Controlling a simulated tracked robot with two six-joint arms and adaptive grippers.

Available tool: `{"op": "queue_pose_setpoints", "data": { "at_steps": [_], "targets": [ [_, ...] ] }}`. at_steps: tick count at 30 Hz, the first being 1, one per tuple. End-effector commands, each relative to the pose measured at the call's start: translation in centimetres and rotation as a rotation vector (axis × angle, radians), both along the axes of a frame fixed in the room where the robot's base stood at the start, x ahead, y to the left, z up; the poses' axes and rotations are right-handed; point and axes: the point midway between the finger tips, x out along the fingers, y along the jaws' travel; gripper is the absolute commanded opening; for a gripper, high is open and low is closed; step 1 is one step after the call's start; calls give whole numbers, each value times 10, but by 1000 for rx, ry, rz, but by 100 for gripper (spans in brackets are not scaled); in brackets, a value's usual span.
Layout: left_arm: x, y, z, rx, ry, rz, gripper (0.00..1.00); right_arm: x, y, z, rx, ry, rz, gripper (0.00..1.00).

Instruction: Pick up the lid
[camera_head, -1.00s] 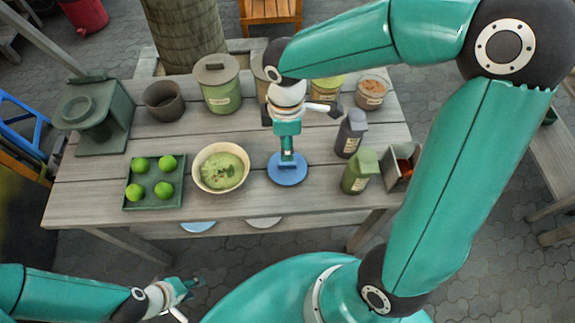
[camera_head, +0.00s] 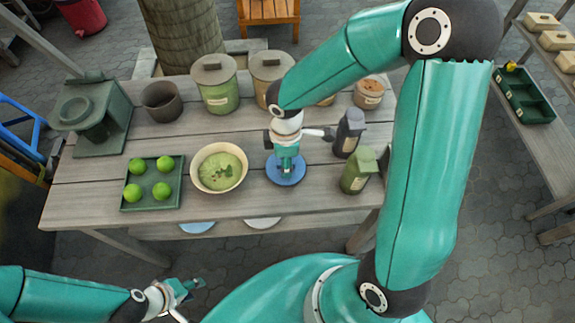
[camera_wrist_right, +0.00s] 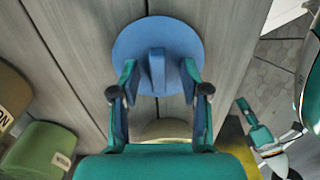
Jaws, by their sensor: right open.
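The lid is a round blue disc (camera_head: 286,178) with an upright bar handle. It lies flat on the table, right of the bowl. In the right wrist view the lid (camera_wrist_right: 180,40) shows its handle pointing between my fingers. My right gripper (camera_wrist_right: 158,82) is open, with one finger on each side of the handle and gaps showing between. In the head view my right gripper (camera_head: 287,166) comes down from above over the lid and hides part of it. My left gripper (camera_head: 188,289) is in front of the table, away from the lid; its finger gap is unclear.
A bowl of green soup (camera_head: 219,167) and a tray of green fruit (camera_head: 152,198) are to the left. A dark bottle (camera_head: 348,134) and a green bottle (camera_head: 357,172) stand close on the right. Canisters (camera_head: 215,86) line the back.

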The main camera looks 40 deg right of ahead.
Motion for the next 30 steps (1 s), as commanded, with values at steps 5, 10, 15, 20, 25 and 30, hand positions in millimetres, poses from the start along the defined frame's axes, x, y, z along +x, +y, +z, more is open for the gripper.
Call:
{"op": "queue_pose_setpoints", "data": {
  "at_steps": [5,10,15,20,25,30],
  "targets": [
    [0,0,0,0,0,0,40,0,0,0,0,0,0,22],
    [0,0,0,0,0,0,40,0,0,0,0,0,0,0],
    [0,0,0,0,0,0,40,0,0,1,0,0,0,0],
    [0,0,0,0,0,0,40,0,0,2,-1,-1,0,0],
    [0,0,2,0,0,0,40,1,0,10,-2,-3,-1,0],
    [0,0,5,0,0,0,40,1,0,32,-1,-5,-1,0]
  ]
}}
